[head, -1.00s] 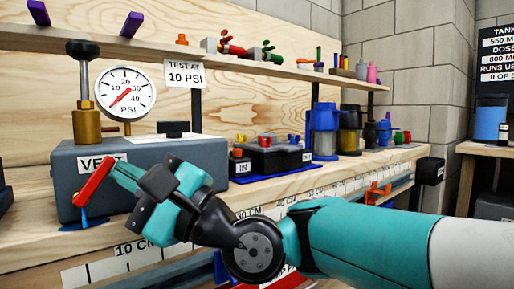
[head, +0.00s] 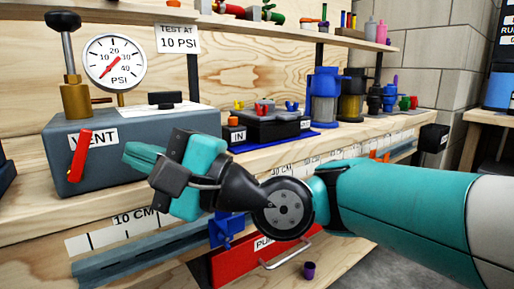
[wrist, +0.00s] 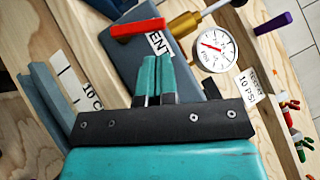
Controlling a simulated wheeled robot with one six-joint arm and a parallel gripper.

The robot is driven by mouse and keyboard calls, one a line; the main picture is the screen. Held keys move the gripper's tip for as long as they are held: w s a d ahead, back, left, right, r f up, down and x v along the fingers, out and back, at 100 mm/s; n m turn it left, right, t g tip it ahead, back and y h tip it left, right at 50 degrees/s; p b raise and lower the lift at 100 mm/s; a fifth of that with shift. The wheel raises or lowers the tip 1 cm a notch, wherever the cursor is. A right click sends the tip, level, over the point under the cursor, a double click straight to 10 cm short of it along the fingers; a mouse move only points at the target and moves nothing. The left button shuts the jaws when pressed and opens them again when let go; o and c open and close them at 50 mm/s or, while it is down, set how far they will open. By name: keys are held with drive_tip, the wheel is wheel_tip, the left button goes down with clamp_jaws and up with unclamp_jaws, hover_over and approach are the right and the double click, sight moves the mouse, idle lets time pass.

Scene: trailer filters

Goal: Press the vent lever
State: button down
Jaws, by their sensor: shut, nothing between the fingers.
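The red vent lever (head: 79,155) is on the front of a grey box (head: 190,122), beside a label reading VENT, partly covered. It hangs down, slightly tilted, its lower end to the left. My gripper (head: 130,155) is shut and empty, its teal fingertips to the right of the lever with a gap between them. In the wrist view the fingers (wrist: 153,75) point toward the box, and the lever (wrist: 138,28) lies beyond the tips, apart from them. The gauge (head: 115,62) on the box has its needle pointing to the lower left.
A pump with a black knob (head: 63,20) stands on the box's left. A black case (head: 265,125) and blue filter housing (head: 325,95) stand to the right on the bench. A shelf (head: 300,35) runs above. A red panel (head: 255,262) is below the bench.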

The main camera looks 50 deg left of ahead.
drive_tip(key=shift+b+v, duration=0.85)
drive_tip(key=shift+v, duration=1.9)
drive_tip(key=shift+f, duration=0.15)
